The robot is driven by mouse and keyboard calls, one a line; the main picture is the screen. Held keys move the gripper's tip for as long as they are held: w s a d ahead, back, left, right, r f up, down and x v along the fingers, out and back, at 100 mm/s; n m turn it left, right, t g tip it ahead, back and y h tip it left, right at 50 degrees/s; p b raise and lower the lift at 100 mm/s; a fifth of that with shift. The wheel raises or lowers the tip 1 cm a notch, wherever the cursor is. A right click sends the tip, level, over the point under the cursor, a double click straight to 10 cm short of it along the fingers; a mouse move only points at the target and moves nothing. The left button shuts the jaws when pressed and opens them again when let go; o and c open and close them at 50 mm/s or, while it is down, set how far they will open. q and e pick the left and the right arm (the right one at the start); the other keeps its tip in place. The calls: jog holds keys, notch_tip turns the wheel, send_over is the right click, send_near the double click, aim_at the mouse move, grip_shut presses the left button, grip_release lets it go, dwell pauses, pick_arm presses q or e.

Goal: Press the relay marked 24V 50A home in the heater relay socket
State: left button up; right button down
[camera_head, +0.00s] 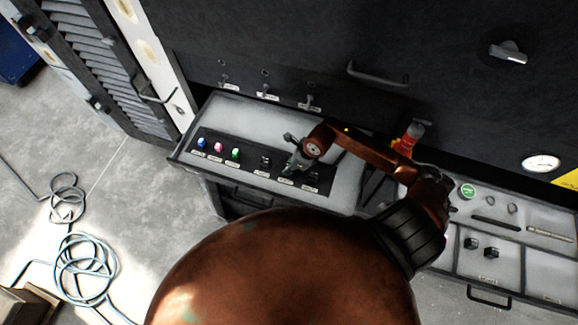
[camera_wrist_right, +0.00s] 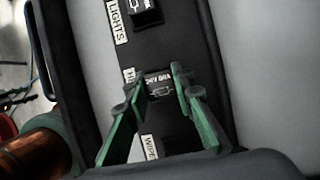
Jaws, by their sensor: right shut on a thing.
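The relay (camera_wrist_right: 158,84) has a dark top with white print that looks like 24V 50A, seen upside down. My right gripper (camera_wrist_right: 160,86) has its green fingers shut on it from both sides. The relay is at the row position whose label (camera_wrist_right: 129,77) is mostly covered by a finger, between the LIGHTS and WIPE labels. The socket under the relay is hidden, so I cannot tell how deep it sits. In the head view my right gripper (camera_head: 289,166) is over the dark strip (camera_head: 246,157) in the open drawer. My left gripper is not in view.
In the wrist view another relay (camera_wrist_right: 146,12) sits by LIGHTS. In the head view, blue (camera_head: 202,143), pink (camera_head: 218,147) and green (camera_head: 235,154) parts stand at the strip's left. A tray (camera_head: 512,241) with loose parts lies right. The dark cabinet wall rises behind.

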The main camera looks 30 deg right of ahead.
jog(key=shift+f+b, duration=0.3)
jog(key=shift+f, duration=0.05)
dwell(0.3)
jog(key=shift+s, duration=0.1)
jog(key=c, duration=1.6)
grip_release()
jog(key=shift+o, duration=0.3)
jog(key=o, duration=0.4)
jog(key=shift+o, duration=0.2)
jog(key=shift+r, duration=0.15)
jog(key=shift+r+p, duration=2.1)
jog(key=shift+r, duration=1.3)
